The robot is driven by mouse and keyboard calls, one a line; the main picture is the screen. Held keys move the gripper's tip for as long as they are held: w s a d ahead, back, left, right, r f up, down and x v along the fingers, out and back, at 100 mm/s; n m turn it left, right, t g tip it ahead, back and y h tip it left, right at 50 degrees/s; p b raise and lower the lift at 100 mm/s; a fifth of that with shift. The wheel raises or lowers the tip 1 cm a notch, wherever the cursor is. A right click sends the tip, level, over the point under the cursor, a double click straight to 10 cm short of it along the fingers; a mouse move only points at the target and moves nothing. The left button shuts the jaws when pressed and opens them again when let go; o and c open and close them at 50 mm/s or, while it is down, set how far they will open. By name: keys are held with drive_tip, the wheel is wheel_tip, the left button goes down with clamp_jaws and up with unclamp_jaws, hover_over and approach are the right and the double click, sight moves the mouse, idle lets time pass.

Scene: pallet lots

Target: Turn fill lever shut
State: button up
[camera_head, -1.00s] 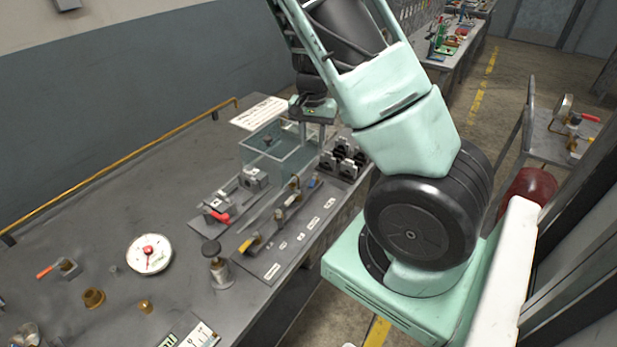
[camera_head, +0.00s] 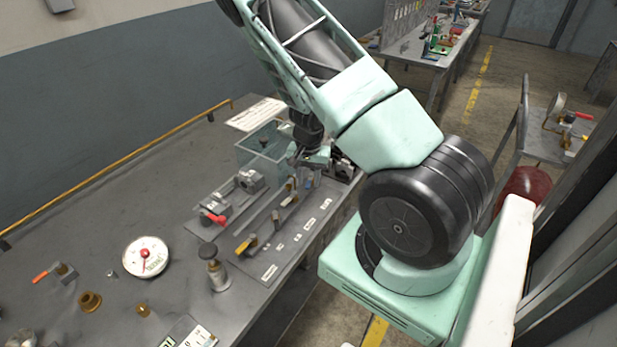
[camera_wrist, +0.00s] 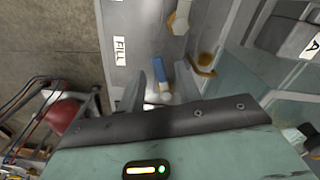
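The fill lever (camera_wrist: 160,72) has a blue handle and lies beside the FILL label (camera_wrist: 120,50) in the wrist view. My gripper (camera_wrist: 161,86) is open, with one finger on each side of the blue handle; I cannot tell whether either finger touches it. In the head view my gripper (camera_head: 311,168) is low over the far end of the valve panel (camera_head: 268,268). There it largely hides the fill lever.
A clear tank (camera_head: 258,158) stands just left of my gripper. A yellow-handled valve (camera_head: 246,244), a red-handled one (camera_head: 214,217), a dark-knobbed post (camera_head: 215,272) and a round dial (camera_head: 145,258) are nearer on the bench. A brass fitting (camera_wrist: 204,66) sits close to the right finger.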

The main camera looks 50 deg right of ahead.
clamp_jaws()
drive_tip(key=shift+w+a+m, duration=0.1)
drive_tip(key=shift+w+m, duration=0.3)
drive_tip(key=shift+m, duration=0.65)
drive_tip(key=shift+w+m, duration=0.35)
drive_tip(key=shift+m, duration=0.7)
unclamp_jaws()
